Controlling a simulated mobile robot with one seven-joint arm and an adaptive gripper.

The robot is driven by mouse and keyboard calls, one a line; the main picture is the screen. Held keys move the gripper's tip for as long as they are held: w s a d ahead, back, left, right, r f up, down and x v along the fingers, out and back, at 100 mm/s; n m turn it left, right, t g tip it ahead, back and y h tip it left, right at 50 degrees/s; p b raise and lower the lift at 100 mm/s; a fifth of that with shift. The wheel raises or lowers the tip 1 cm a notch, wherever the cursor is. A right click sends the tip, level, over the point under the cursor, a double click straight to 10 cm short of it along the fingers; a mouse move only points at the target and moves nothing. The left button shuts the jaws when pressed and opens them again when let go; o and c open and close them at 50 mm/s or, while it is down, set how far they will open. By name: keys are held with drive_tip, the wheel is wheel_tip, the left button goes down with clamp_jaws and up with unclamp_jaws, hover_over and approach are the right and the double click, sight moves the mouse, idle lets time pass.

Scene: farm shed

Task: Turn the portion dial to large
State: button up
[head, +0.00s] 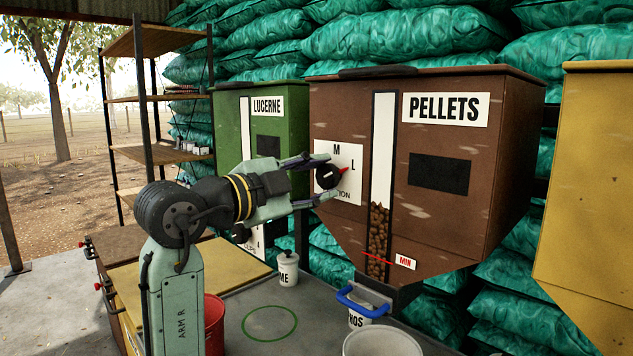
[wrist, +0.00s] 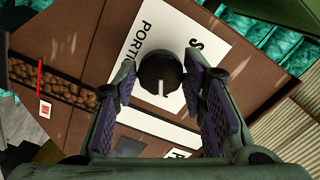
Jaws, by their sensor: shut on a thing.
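The portion dial (head: 326,177) is a round black knob on a white plate (head: 348,196) on the front of the brown PELLETS hopper. Its red pointer (head: 343,170) points right and slightly up, toward the letter L. The M stands above the dial; the S is hidden in the head view but shows in part in the wrist view. My gripper (head: 318,178) is shut on the dial, one finger above and one below. In the wrist view, the dial (wrist: 160,74) shows between the two fingers of my gripper (wrist: 161,85), with a pale line on its face.
The brown hopper (head: 452,220) has a clear pellet window (head: 384,130) right of the dial. The green LUCERNE hopper (head: 290,127) is at left, a yellow one (head: 590,190) at right.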

drive_tip(key=shift+r, duration=0.2)
drive_tip(key=o, duration=1.1)
drive_tip(key=shift+f, duration=0.1)
drive_tip(key=shift+s, duration=0.1)
drive_tip(key=v, duration=1.2)
